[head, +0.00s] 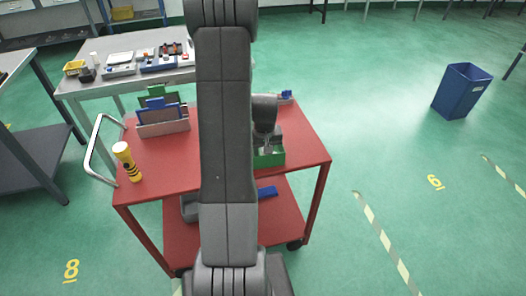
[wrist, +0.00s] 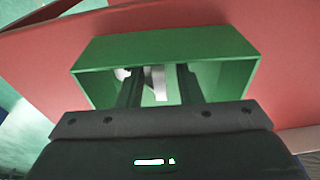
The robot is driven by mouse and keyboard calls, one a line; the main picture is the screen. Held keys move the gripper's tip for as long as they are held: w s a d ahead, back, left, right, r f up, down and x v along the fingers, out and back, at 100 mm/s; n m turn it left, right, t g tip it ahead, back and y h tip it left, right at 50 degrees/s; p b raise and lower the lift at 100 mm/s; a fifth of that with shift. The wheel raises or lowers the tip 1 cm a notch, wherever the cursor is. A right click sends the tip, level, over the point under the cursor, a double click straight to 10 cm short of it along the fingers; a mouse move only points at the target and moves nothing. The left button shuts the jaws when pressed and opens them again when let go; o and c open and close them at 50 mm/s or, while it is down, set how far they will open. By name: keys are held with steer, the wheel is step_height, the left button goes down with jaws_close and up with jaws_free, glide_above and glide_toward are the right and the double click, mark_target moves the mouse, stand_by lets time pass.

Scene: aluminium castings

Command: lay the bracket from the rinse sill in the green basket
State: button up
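The green basket (head: 275,159) stands on the red cart top, partly hidden behind my arm in the head view. In the wrist view the basket (wrist: 165,45) is open towards me. My gripper (wrist: 160,75) points into it, its two dark fingers apart and inside the rim. A pale grey piece, seemingly the bracket (wrist: 159,84), lies in the basket between and behind the fingers. A gap shows between it and the right finger. In the head view my gripper (head: 267,146) is over the basket, and the bracket cannot be made out.
The red cart (head: 305,155) also carries a yellow-black torch (head: 127,162), a rack with green and blue plates (head: 163,115) and a small blue item (head: 286,95). A grey table (head: 120,80) stands behind. A blue bin (head: 462,90) is on the floor at right.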

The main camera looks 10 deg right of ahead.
steer(key=shift+r, duration=0.1)
steer(key=shift+r+p, duration=0.2)
steer(key=shift+p, duration=0.1)
step_height(320, 180, up, 12)
steer(key=s, duration=0.1)
steer(key=shift+s+f+b, duration=0.2)
steer(key=shift+s+b, duration=0.2)
